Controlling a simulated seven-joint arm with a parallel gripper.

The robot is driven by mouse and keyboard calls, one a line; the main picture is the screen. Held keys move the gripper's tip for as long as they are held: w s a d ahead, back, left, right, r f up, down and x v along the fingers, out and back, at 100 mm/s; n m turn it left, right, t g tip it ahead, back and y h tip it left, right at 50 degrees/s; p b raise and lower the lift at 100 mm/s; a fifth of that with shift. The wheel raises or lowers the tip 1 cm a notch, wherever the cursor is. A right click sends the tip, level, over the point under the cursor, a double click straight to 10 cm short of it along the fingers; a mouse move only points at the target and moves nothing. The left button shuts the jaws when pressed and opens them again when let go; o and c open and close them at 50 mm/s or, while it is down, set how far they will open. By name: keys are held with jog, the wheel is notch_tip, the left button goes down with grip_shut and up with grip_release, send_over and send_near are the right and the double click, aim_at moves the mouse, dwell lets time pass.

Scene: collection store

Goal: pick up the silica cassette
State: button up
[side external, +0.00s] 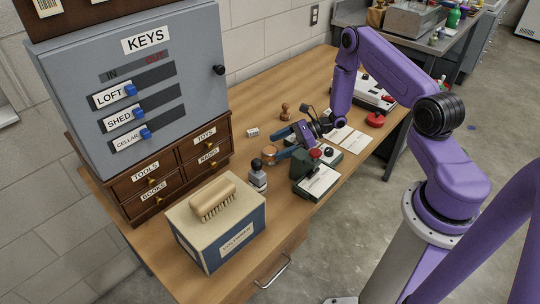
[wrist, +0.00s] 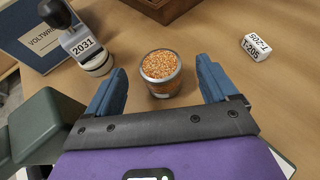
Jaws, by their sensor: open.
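The silica cassette (wrist: 161,68), a small round clear tub of orange beads, stands upright on the wooden desk. It also shows in the side external view (side external: 269,155), just off the fingertips. My gripper (side external: 279,144) is open, low over the desk, with its blue fingers pointing at the cassette. In the wrist view the cassette appears between the two fingertips, with a gap on each side; I cannot tell how far it reaches between them.
A stamp marked 2031 (wrist: 87,46) stands left of the cassette. A dark green box (wrist: 44,124) is close to the left finger. A small white block marked T-205 (wrist: 256,46) lies to the right. A brush lies on a Voltwright box (side external: 218,226). A key cabinet (side external: 137,85) stands behind.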

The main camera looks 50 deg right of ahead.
aim_at(266, 153)
jog(key=shift+f+x, duration=0.15)
jog(key=shift+x, duration=1.25)
jog(key=shift+f+x, duration=0.15)
jog(key=shift+x, duration=1.25)
jog(key=shift+s+d, duration=0.1)
jog(key=c, duration=1.1)
